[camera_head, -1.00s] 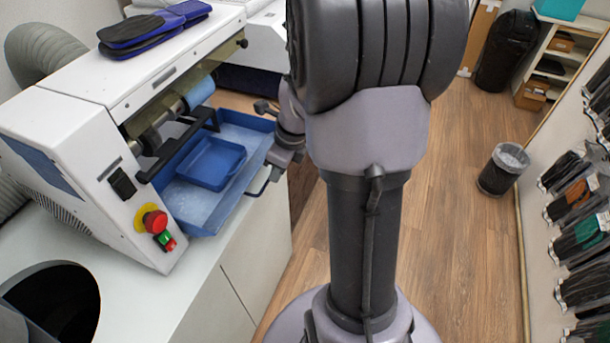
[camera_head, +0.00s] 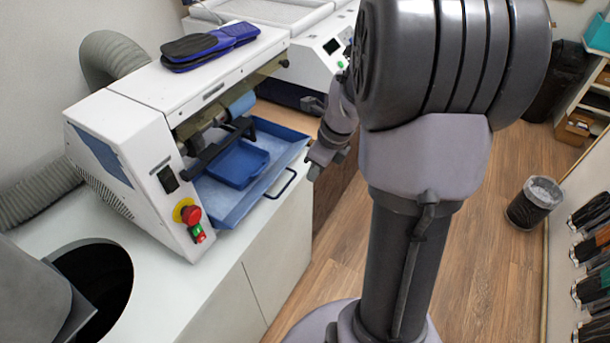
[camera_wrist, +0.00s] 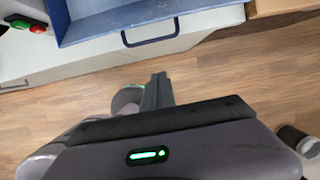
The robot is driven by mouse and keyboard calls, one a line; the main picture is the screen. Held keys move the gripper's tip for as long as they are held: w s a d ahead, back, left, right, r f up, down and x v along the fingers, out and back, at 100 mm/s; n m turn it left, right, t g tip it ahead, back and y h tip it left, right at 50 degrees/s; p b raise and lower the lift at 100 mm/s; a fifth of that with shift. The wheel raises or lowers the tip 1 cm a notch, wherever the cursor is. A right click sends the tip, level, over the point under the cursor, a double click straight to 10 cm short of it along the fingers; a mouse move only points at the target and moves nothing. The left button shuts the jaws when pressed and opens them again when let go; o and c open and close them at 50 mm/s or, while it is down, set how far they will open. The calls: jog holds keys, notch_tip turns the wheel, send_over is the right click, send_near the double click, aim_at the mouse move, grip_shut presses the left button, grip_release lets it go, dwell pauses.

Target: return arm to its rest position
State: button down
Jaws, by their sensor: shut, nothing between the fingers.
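My gripper (camera_head: 314,170) hangs at the end of my folded arm, just right of the blue tray of the white machine, over the gap between counter and floor. It is shut and empty. In the wrist view its dark fingers (camera_wrist: 157,90) point up toward the tray, with bare wood floor around them. The tray's black handle (camera_wrist: 150,38) is ahead of the fingers and apart from them. My large upper arm hides part of the room in the head view.
The white machine (camera_head: 135,165) stands on the counter with its blue tray (camera_head: 245,210) sticking out. Insoles (camera_head: 210,45) lie on top. A round dark opening (camera_head: 95,280) is in the counter. A waste bin (camera_head: 535,203) stands right. The floor (camera_head: 500,260) between is clear.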

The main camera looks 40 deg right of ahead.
jog(key=s+a+r+n, duration=0.2)
jog(key=a+r+n, duration=0.7)
jog(key=a, duration=0.1)
jog(key=s+a+r+n+t+b, duration=0.2)
jog(key=s+a+n, duration=0.9)
jog(key=a+n, duration=0.3)
jog(key=n, duration=0.3)
jog(key=shift+s+a+r+n+t+y+b, duration=0.2)
jog(key=shift+s+n+t+y+b, duration=0.1)
jog(key=shift+s+n, duration=0.1)
